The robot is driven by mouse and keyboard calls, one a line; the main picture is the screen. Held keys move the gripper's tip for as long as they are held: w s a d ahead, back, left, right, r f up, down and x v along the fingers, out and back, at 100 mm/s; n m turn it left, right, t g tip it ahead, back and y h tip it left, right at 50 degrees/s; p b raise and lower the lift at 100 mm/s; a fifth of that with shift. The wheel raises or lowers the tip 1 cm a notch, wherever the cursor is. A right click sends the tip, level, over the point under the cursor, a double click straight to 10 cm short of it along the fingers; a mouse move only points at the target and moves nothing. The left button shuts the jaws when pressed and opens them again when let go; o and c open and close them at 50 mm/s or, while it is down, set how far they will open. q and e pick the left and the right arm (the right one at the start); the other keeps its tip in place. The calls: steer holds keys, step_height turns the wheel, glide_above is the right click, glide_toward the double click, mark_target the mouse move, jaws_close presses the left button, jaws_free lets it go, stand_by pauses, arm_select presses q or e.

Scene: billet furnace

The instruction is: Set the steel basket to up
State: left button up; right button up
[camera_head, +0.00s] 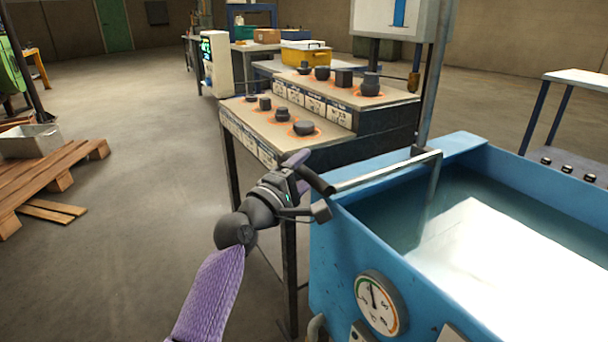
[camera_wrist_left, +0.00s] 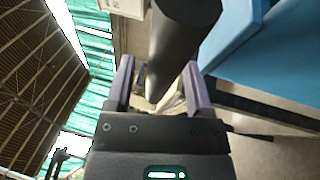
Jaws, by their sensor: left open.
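The blue tank (camera_head: 465,142) stands at the right, filled with water that carries a bright glare. I cannot make out the steel basket in it. A bent steel rod (camera_head: 385,172) crosses the tank's near left rim and ends in a black grip (camera_head: 316,179) outside the tank. The rod's other end drops toward the water. My left gripper (camera_head: 302,174) is open at the black grip. In the left wrist view the black grip (camera_wrist_left: 178,50) reaches between the two purple fingers of my left gripper (camera_wrist_left: 158,85); contact is unclear. My right gripper is out of view.
A stepped bench (camera_head: 265,125) with several dark parts stands just behind my left gripper. A round gauge (camera_head: 381,303) is on the tank's front. A wooden pallet (camera_head: 50,165) with a metal bin (camera_head: 30,142) lies at the left. The floor between is clear.

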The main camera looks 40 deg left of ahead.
arm_select(q)
jaws_close()
stand_by(0.3)
stand_by(1.2)
